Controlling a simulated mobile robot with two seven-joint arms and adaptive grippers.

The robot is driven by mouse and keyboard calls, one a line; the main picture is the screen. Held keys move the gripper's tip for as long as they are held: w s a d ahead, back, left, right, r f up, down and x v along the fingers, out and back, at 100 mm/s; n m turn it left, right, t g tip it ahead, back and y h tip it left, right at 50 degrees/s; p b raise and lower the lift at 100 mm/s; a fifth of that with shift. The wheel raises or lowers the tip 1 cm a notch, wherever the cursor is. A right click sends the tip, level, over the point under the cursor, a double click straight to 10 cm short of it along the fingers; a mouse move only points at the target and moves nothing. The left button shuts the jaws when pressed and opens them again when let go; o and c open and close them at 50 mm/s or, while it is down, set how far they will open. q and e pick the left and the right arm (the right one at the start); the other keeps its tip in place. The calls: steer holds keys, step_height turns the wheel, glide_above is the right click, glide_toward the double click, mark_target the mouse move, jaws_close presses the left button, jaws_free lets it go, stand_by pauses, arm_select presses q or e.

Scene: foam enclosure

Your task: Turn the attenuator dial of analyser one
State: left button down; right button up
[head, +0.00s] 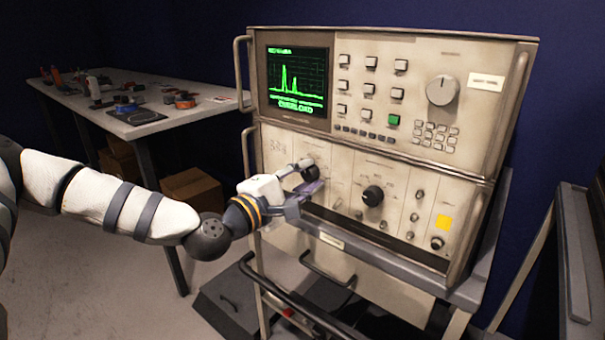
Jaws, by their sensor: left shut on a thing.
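The analyser (400,50) is a beige two-tier instrument on a cart. Its green screen (292,80) shows two peaks and a word that looks like OVERLOAD. My left gripper (312,178) is at the left part of the lower panel, its fingers shut on a dark dial (311,171), which I take as the attenuator dial. The fingers hide much of this dial, so its pointer and markings cannot be read. Another black dial (373,195) sits to the right on the same panel, clear of the gripper. My right gripper is not in view.
A large grey knob (442,90), a keypad and a green button (393,120) are on the upper panel. Handles stick out at the analyser's left side. A cluttered workbench (150,120) stands behind left, with cardboard boxes (193,188) under it. A cart rail (290,300) lies below.

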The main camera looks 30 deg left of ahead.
arm_select(q)
steer(key=shift+m, duration=0.6)
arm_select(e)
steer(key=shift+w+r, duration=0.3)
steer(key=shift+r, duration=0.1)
arm_select(q)
steer(key=c, duration=1.2)
jaws_free()
steer(key=shift+c, duration=0.2)
steer(key=shift+s, duration=0.1)
steer(key=s, duration=1.1)
steer(key=shift+s+a, duration=0.4)
steer(key=shift+a, duration=0.05)
